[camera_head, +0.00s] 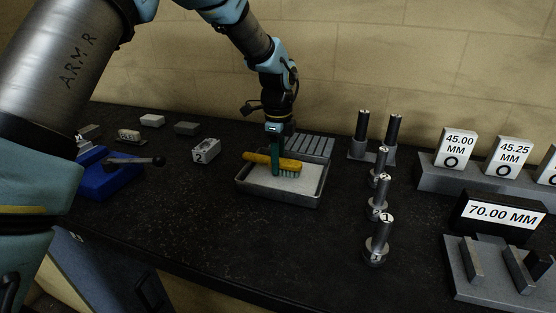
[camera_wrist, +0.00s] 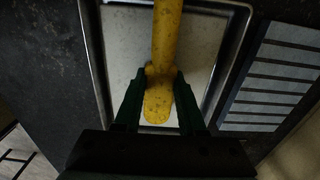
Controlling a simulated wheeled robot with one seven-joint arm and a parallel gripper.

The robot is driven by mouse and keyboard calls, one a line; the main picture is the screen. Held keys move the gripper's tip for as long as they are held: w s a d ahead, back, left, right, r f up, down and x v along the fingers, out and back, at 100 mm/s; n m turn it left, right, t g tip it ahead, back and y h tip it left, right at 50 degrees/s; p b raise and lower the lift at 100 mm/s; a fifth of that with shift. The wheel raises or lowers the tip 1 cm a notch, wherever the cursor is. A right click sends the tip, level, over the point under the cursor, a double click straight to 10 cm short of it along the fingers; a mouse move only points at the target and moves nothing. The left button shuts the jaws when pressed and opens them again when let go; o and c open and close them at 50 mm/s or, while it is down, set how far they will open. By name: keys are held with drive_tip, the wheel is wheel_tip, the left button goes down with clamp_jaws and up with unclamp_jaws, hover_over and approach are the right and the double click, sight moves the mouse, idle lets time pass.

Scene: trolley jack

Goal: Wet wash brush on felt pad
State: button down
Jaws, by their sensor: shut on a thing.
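The wash brush (camera_head: 258,158) has a yellow handle and pale greenish bristles. My gripper (camera_head: 277,166) is shut on it from above, with its fingers on either side of the yellow body. The felt pad (camera_head: 308,182) is a pale surface inside a shallow metal tray (camera_head: 275,196). The brush is over the pad with its bristles downward; I cannot tell whether they touch it. In the wrist view the yellow brush (camera_wrist: 166,40) runs between the two dark green fingers (camera_wrist: 160,100), above the pale pad (camera_wrist: 125,45).
A ribbed grey plate (camera_head: 311,145) lies just behind the tray. Number cards (camera_head: 455,146) and a 70.00 MM sign (camera_head: 500,215) are farther right. A block marked 2 (camera_head: 206,150) and a blue item (camera_head: 105,178) are left. The front counter is clear.

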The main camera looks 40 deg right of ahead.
idle(0.4)
drive_tip(key=shift+r+p, duration=2.35)
drive_tip(key=shift+r, duration=1.15)
